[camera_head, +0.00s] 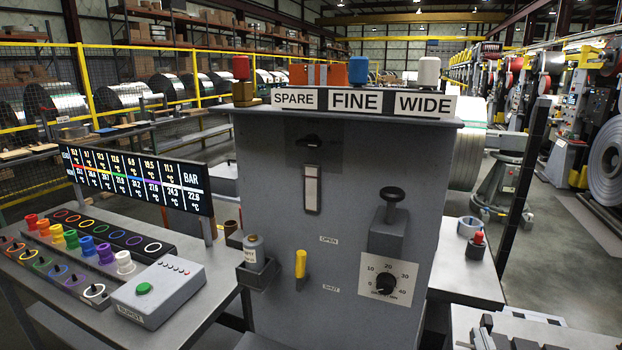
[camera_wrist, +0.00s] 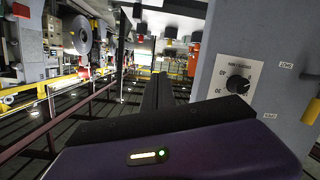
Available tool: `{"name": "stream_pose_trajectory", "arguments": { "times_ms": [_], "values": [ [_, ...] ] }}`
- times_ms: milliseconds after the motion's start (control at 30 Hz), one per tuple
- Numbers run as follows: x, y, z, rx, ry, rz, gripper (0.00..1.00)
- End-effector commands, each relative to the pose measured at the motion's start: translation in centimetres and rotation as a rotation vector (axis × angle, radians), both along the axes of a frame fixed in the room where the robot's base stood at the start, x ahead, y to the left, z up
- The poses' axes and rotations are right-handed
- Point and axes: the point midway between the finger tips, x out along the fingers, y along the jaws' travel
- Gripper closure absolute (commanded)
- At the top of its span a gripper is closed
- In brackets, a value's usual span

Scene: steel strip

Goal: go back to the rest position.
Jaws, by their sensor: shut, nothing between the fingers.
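My gripper (camera_wrist: 159,78) shows in the wrist view. Its two dark fingers lie side by side, shut, with nothing between them. Its purple body with a small lit strip fills the bottom of that view. The wrist picture is upside down. The grey cabinet (camera_wrist: 221,38) stands to the right of the fingers, apart from them, with its dial (camera_wrist: 238,84) facing the camera. In the head view I cannot make out my gripper; the same cabinet (camera_head: 340,215) fills the middle there.
The cabinet front (camera_head: 265,180) carries a black-knobbed lever (camera_head: 392,196), a dial (camera_head: 386,284) and a yellow handle (camera_head: 300,264). A bench with coloured pegs (camera_head: 71,239), a button box (camera_head: 157,290) and a display (camera_head: 140,180) stands left. Floor (camera_head: 560,260) is open at right.

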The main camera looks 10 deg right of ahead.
Motion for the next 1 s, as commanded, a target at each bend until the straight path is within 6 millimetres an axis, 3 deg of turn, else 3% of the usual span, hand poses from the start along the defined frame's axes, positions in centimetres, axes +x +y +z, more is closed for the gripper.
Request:
{"name": "stream_pose_trajectory", "arguments": {
  "times_ms": [267, 500, 700, 1000],
  "values": [
    [-4.4, 7.7, -1.8, 0.012, -0.160, 0.247, 1.00],
    [-11.6, 13.4, -3.2, 0.093, -0.255, 0.397, 1.00],
    [-18.3, 16.4, -4.0, 0.182, -0.283, 0.458, 1.00],
    [-27.5, 18.6, -6.1, 0.315, -0.184, 0.474, 1.00]
  ]
}}
